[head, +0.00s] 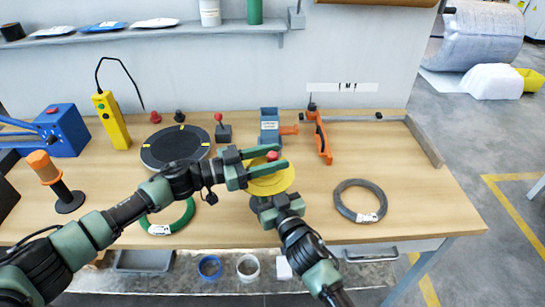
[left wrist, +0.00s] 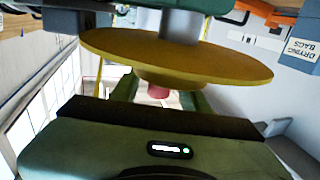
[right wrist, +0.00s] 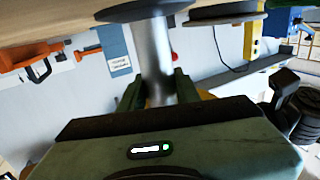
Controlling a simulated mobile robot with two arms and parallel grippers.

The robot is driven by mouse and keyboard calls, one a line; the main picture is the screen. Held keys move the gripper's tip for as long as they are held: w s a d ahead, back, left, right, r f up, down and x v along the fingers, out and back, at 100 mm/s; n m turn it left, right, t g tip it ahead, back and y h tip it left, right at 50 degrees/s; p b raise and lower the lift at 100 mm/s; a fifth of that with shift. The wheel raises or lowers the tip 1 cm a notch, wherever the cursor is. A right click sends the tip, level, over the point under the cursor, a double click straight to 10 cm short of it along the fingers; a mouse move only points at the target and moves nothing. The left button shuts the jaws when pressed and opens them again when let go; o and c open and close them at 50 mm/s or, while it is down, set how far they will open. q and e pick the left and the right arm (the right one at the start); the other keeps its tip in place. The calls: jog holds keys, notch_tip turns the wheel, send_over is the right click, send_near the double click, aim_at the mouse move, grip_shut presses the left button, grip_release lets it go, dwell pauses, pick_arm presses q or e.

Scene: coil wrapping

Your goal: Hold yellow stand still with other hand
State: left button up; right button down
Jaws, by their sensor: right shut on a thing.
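The yellow stand (head: 276,184) is near the middle of the bench, with a round yellow disc, a red knob (head: 271,156) on top and a grey post below. My left gripper (head: 283,157) is open, its fingers on either side of the knob with gaps. The left wrist view shows the disc (left wrist: 205,65) and the knob (left wrist: 158,92) between the fingers. My right gripper (head: 268,199) is low at the near side, below the disc. In the right wrist view it is shut on the grey post (right wrist: 153,62). The stand's base is mostly hidden in the head view.
A green coil (head: 168,229) lies left of the stand, partly under my left arm, and a dark coil (head: 360,215) lies to the right.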

pick_arm(q)
grip_shut()
jog(key=shift+n+t, duration=0.3)
jog(key=shift+t, duration=0.1)
jog(key=n+t+y, duration=0.2)
jog(key=t, duration=0.2)
jog(key=shift+s+d+n, duration=0.1)
jog(key=shift+n, duration=0.3)
jog(key=n+t+y, duration=0.3)
jog(key=t+y, duration=0.1)
jog(key=shift+d+n, duration=0.15)
jog(key=shift+n, duration=0.15)
jog(key=n+t+y, duration=0.1)
jog(key=y, duration=0.1)
jog(key=n+t+y, duration=0.1)
jog(key=n+y, duration=0.1)
jog(key=shift+r, duration=0.2)
jog(key=shift+n+t+y, duration=0.3)
jog(key=shift+y, duration=0.4)
jog(key=shift+a+y, duration=0.25)
jog(key=shift+y, duration=0.05)
